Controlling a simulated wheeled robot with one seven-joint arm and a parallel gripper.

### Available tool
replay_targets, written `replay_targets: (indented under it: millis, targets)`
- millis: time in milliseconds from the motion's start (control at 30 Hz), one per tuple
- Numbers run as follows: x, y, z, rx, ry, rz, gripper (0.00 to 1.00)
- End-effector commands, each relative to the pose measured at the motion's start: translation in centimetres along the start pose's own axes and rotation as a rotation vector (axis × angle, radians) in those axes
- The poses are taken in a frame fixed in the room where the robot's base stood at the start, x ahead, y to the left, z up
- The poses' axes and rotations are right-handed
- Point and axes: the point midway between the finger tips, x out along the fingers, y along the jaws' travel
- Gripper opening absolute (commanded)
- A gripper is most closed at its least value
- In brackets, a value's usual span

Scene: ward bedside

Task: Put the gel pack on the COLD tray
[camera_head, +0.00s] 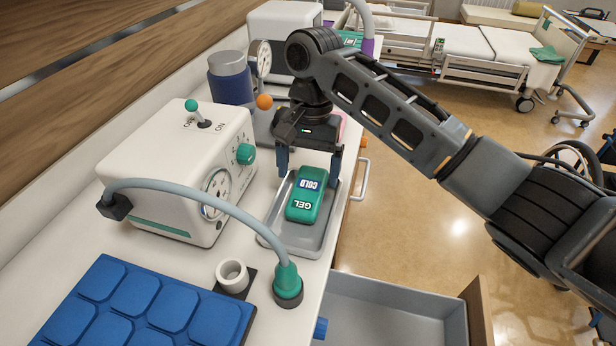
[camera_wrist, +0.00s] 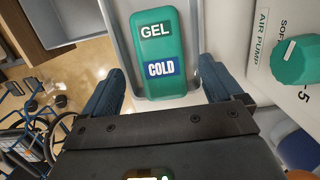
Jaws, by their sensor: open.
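The gel pack (camera_head: 306,195) is a green block marked GEL and COLD. It lies flat in a grey tray (camera_head: 319,233) on the white bedside counter. It also shows in the wrist view (camera_wrist: 157,54), lying within the tray (camera_wrist: 116,25). My gripper (camera_head: 309,172) is above the far end of the tray, pointing down. Its blue fingers are open and empty, one on each side near the pack's far end. In the wrist view, my gripper (camera_wrist: 157,85) has its fingers apart, with the pack's COLD end between or just ahead of them. No label shows on the tray itself.
A white air pump (camera_head: 180,170) stands left of the tray, its grey hose arching to a green connector (camera_head: 287,280) at the tray's near end. A white cup (camera_head: 232,275) and a blue padded mat (camera_head: 140,310) are nearer. An open drawer (camera_head: 390,315) juts out below the counter.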

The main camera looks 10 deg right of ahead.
Motion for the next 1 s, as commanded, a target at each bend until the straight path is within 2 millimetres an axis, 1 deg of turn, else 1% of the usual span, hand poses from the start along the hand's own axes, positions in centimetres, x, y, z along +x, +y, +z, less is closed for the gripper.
replay_targets:
  millis: [100, 167, 233, 300, 433, 600, 1000]
  targets:
    - [-2.5, -0.1, -0.1, -0.002, 0.004, -0.003, 0.93]
    - [-3.8, -0.1, 0.0, -0.003, 0.003, -0.003, 0.93]
    - [-5.7, 0.0, -0.1, -0.002, 0.006, 0.0, 0.93]
    - [-7.0, 0.1, -0.1, 0.0, 0.006, 0.0, 0.93]
    - [-8.8, 0.0, -0.1, 0.0, 0.004, 0.0, 0.93]
    - [-9.9, 0.0, 0.0, -0.001, 0.002, 0.0, 0.93]
    - [-10.1, 0.0, 0.0, -0.001, 0.0, 0.0, 0.93]
